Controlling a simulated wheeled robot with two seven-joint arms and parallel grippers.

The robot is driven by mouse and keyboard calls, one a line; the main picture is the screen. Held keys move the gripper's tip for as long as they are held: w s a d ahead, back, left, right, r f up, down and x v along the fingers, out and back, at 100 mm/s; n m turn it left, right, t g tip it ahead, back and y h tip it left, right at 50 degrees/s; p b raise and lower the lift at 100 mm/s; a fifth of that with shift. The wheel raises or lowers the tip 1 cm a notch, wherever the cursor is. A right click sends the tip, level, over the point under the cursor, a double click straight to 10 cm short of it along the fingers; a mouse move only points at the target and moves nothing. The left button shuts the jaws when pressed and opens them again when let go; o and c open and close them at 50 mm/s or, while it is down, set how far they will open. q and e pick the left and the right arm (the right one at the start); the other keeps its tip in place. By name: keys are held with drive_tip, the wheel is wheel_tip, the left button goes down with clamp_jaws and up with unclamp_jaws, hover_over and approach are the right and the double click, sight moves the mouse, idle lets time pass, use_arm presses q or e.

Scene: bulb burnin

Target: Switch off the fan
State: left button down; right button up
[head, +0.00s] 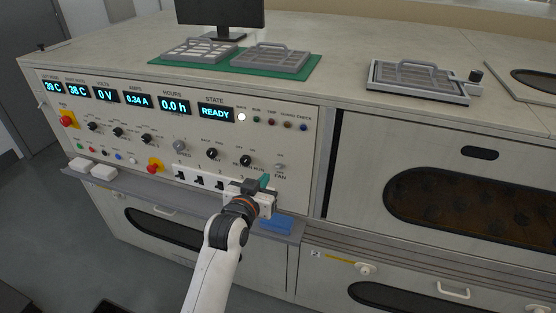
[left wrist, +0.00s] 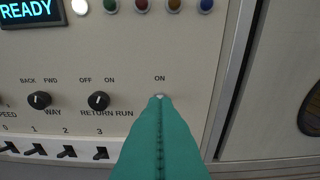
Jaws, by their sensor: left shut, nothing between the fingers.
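The fan switch (head: 280,167) is a small toggle at the lower right of the control panel (head: 225,142), above the FAN label. In the left wrist view a small pale tip of the switch (left wrist: 159,96) shows right at my fingertips, under the word ON. The rest of it is hidden by the fingers, so its position is hard to tell. My left gripper (head: 265,181) has teal fingers, shut and empty, pointing at the panel just by the switch. In the left wrist view the shut fingers (left wrist: 160,101) cover the lower middle. I cannot tell whether they touch the switch.
The RETURN RUN knob (left wrist: 99,101) and WAY knob (left wrist: 39,100) sit left of the fingers. A row of black switches (left wrist: 67,152) lies below. A ledge (head: 140,188) with a blue tray (head: 276,224) runs under the panel. The state display (head: 215,113) reads READY.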

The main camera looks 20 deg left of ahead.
use_arm(q)
approach(281, 158)
drive_tip(key=w, duration=0.4)
drive_tip(key=w+f, duration=0.1)
drive_tip(key=w, duration=0.1)
drive_tip(key=shift+p, duration=0.35)
use_arm(e)
drive_tip(key=shift+s+r, duration=0.2)
drive_tip(key=shift+r, duration=0.15)
use_arm(q)
drive_tip(key=shift+s, duration=0.1)
